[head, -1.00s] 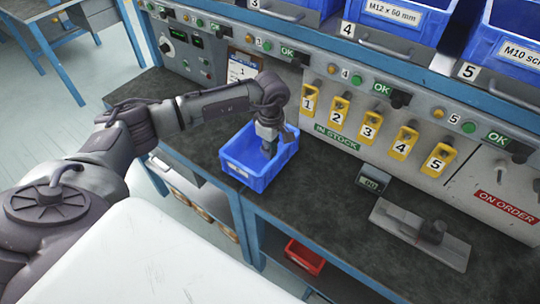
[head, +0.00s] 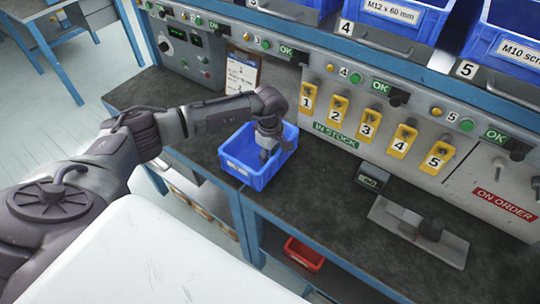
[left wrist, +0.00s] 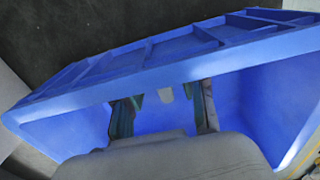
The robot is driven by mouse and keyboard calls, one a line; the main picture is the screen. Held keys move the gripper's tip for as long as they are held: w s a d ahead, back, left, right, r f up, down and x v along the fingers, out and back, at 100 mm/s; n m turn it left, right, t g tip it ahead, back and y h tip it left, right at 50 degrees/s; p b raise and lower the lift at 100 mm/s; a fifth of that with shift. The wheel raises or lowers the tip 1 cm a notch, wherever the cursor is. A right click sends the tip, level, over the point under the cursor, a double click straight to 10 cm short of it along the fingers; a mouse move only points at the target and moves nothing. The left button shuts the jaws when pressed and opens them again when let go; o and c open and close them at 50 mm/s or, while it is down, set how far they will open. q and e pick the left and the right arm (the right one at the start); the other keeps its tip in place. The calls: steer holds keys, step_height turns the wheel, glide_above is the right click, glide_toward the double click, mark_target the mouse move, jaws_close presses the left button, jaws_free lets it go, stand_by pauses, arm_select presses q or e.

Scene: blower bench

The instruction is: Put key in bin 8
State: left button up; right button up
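A blue bin (head: 248,176) stands on the dark bench top; its pale front label is too small to read, so I cannot tell its number. My left gripper (head: 264,155) points down into this bin. In the left wrist view the bin (left wrist: 190,68) fills most of the picture, and the two fingers of my left gripper (left wrist: 165,108) are apart inside it. No key shows between them; a small light grey patch on the bin lies beyond. I see no key in either view; part of the bin's floor is hidden. My right gripper is not in view.
Yellow numbered tags (head: 367,123) hang on the back panel. A small display (head: 372,178) and a grey plate with a dark knob (head: 418,230) sit on the right. Blue screw bins (head: 400,18) line the shelf above. A red bin (head: 304,254) is below.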

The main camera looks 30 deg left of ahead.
arm_select(q)
steer(key=shift+r, duration=0.4)
step_height(320, 180, up, 12)
steer(key=b, duration=0.1)
steer(key=shift+f+b, duration=0.2)
steer(key=shift+b, duration=0.15)
